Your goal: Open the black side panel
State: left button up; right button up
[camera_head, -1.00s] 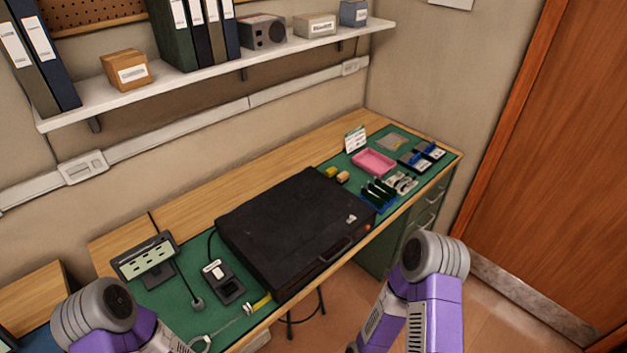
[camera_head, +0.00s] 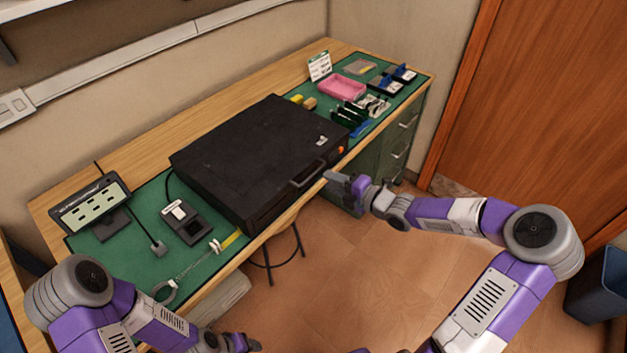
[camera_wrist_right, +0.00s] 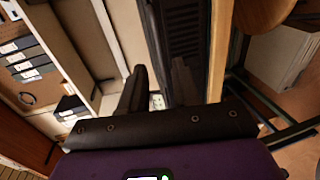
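A large black case (camera_head: 250,150) lies flat on the green mat, its broad black panel facing up and shut. A bar handle (camera_head: 308,176) is on its front side. My right gripper (camera_head: 336,178) is beside the front right corner of the case, right of the handle, at the bench edge. In the right wrist view my right gripper (camera_wrist_right: 157,88) shows two dark fingers apart, with a dark slotted face (camera_wrist_right: 183,35) just beyond them. Contact cannot be told. My left gripper (camera_head: 242,343) is low at the bottom edge, far from the case; its fingers are unclear.
The green mat (camera_head: 130,270) holds a small display (camera_head: 90,203) and a black device (camera_head: 185,220) left of the case. A pink tray (camera_head: 342,88) and small tools lie to its right. A stool (camera_head: 270,268) stands below the bench.

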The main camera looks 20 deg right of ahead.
aim_at(313, 174)
jog(key=b+x, duration=0.2)
jog(key=x, duration=0.5)
jog(key=shift+w+a, duration=0.1)
jog(key=shift+w, duration=0.05)
grip_shut()
